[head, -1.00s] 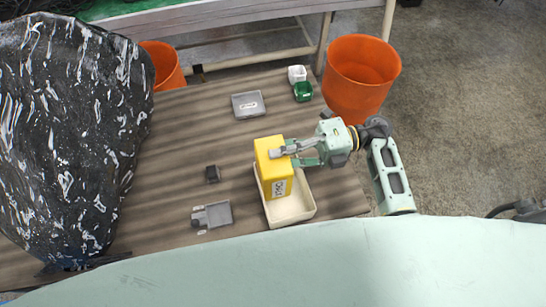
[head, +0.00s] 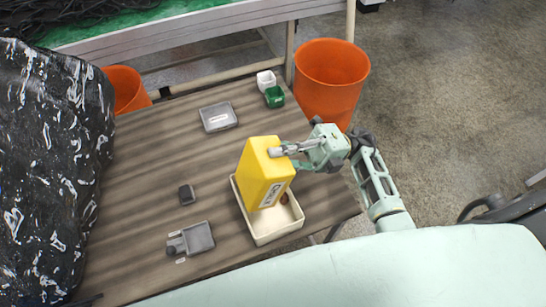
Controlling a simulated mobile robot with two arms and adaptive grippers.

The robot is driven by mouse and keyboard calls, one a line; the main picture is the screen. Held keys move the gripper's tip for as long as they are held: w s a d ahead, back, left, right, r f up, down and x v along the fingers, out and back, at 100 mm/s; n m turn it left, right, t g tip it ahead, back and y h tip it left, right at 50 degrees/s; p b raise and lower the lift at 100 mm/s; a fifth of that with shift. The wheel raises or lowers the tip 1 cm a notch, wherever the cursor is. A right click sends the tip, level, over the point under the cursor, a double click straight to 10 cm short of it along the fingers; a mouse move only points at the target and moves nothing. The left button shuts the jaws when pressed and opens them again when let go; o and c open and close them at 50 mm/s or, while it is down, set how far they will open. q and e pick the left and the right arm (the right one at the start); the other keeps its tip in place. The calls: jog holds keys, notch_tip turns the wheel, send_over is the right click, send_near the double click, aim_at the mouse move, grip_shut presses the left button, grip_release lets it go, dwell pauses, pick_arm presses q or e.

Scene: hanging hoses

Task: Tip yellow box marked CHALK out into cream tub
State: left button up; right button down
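The yellow box (head: 260,172) has a white label that reads CHALK. It is tilted over the cream tub (head: 276,233), its labelled end low and inside the tub's outline. My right gripper (head: 284,157) is shut on the box's upper right edge. A small brown piece (head: 284,198) shows in the tub beside the box. The box hides the tub's back left part and its own opening. My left gripper is not in view.
White (head: 266,79) and green (head: 274,96) cups stand at the back, near an orange bucket (head: 329,85). A black speckled bag (head: 45,165) fills the left.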

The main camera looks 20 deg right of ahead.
jog(key=d+f+y+b, duration=0.3)
jog(key=d+y+b, duration=0.2)
jog(key=b, duration=0.4)
jog(key=shift+d+f, duration=0.25)
jog(key=shift+d, duration=0.35)
jog(key=shift+w, duration=0.1)
dwell(0.4)
